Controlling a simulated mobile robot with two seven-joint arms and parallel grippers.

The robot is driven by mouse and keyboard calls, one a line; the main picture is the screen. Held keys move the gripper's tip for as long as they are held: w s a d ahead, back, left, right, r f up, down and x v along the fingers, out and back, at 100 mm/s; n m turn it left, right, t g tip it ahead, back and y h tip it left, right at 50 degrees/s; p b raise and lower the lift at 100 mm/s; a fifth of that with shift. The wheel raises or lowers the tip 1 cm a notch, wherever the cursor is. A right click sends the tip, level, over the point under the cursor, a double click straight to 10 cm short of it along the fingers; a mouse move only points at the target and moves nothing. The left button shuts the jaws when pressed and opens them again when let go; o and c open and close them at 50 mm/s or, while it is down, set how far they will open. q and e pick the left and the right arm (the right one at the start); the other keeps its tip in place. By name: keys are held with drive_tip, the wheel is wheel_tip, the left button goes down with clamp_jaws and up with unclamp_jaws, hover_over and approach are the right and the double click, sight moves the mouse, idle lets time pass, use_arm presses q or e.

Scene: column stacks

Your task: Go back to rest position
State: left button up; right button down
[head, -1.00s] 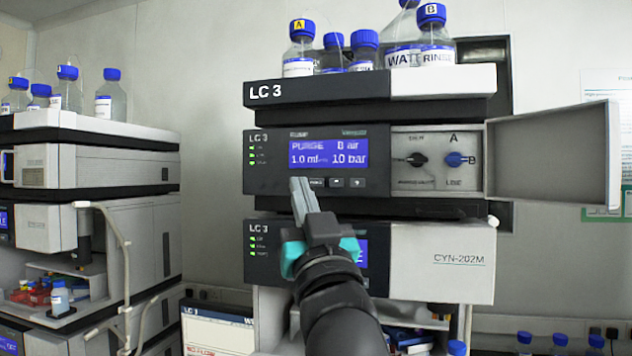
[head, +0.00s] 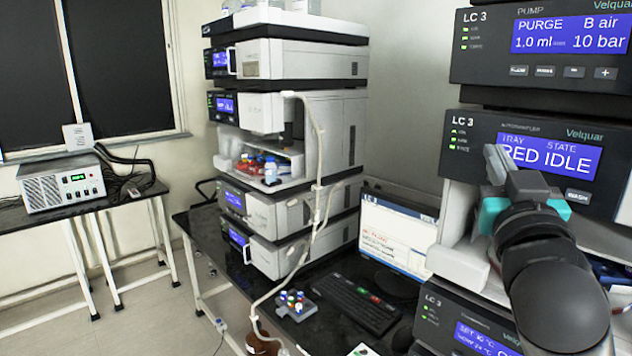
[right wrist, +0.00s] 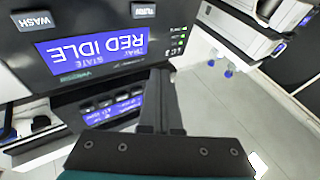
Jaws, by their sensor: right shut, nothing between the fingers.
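My right gripper (head: 500,165) is at the right of the head view, in front of the LC 3 stack. Its grey fingers are together and hold nothing. They overlap the left part of the autosampler panel (head: 480,135), whose blue screen (head: 550,157) reads "RED IDLE". In the right wrist view the gripper (right wrist: 160,75) is also closed and empty, near the same panel, which appears upside down around its screen (right wrist: 95,45). I cannot tell whether the fingertips touch the panel. My left gripper is not in view.
The pump module (head: 480,75) reads "PURGE, B air, 10 bar". A second instrument stack (head: 290,60) stands mid-left with a hanging white tube (head: 318,150). A monitor (head: 395,235), keyboard (head: 355,300) and small vial rack (head: 296,305) are on the bench. The left floor (head: 130,325) is open.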

drive_tip(key=s+a+f+n+g+y, duration=0.1)
drive_tip(key=s+f+g, duration=0.15)
drive_tip(key=f, duration=0.75)
drive_tip(key=s+a+f+n+g+y, duration=0.15)
drive_tip(key=f+g, duration=0.25)
drive_tip(key=f, duration=0.6)
drive_tip(key=s+a+f+g+y, duration=0.2)
drive_tip(key=s+f+g, duration=0.1)
drive_tip(key=f, duration=0.7)
drive_tip(key=s+a+f+n+g+y, duration=0.1)
drive_tip(key=s+a+f+g, duration=0.25)
drive_tip(key=s+f, duration=0.55)
drive_tip(key=s+a+f+n+g+y, duration=0.1)
drive_tip(key=s+a+f+g, duration=0.1)
drive_tip(key=s+f+g, duration=0.6)
drive_tip(key=s+f+t+b, duration=0.1)
drive_tip(key=s+f+b, duration=0.15)
drive_tip(key=f, duration=1.05)
drive_tip(key=s+f+t+b, duration=0.1)
drive_tip(key=f+b, duration=0.2)
drive_tip(key=f, duration=1)
drive_tip(key=s+d+f+b, duration=0.3)
drive_tip(key=s+f+b, duration=0.1)
drive_tip(key=s+f, duration=1.1)
wheel_tip(320, 180, down, 3)
drive_tip(key=shift+d+f+g, duration=0.1)
drive_tip(key=shift+d+g, duration=0.05)
drive_tip(key=shift+g, duration=0.25)
